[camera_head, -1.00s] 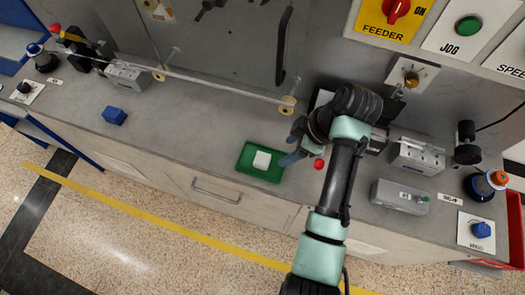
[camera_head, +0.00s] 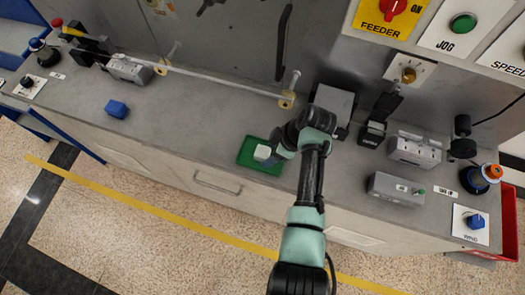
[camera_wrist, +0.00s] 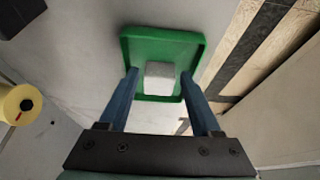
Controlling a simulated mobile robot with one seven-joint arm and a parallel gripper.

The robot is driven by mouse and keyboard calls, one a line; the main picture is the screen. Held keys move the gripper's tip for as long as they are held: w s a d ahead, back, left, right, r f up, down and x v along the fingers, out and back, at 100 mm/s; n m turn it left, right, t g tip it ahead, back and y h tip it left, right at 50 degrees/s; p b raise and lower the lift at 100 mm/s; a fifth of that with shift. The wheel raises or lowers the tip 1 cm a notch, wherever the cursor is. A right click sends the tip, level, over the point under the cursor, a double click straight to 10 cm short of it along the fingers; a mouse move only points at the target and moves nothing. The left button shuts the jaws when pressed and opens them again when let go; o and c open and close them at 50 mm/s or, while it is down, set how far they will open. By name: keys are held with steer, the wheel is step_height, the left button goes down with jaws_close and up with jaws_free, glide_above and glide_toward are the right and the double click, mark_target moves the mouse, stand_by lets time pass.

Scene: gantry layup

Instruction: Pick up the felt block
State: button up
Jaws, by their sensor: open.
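The felt block (camera_head: 262,153) is a small whitish block lying in a green tray (camera_head: 247,156) on the grey bench. In the wrist view the block (camera_wrist: 159,72) lies in the lower part of the tray (camera_wrist: 160,38), near one wall. My gripper (camera_head: 272,153) is at the tray's right side in the head view and partly covers the block and tray. In the wrist view my gripper (camera_wrist: 160,84) is open, with its two blue fingers on either side of the block. Gaps show between the fingers and the block, and nothing is held.
A blue block (camera_head: 116,109) lies on the bench (camera_head: 180,130) to the left. A grey box (camera_head: 335,105) stands behind my arm, and a grey switch unit (camera_head: 396,191) is to the right.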

jaws_close()
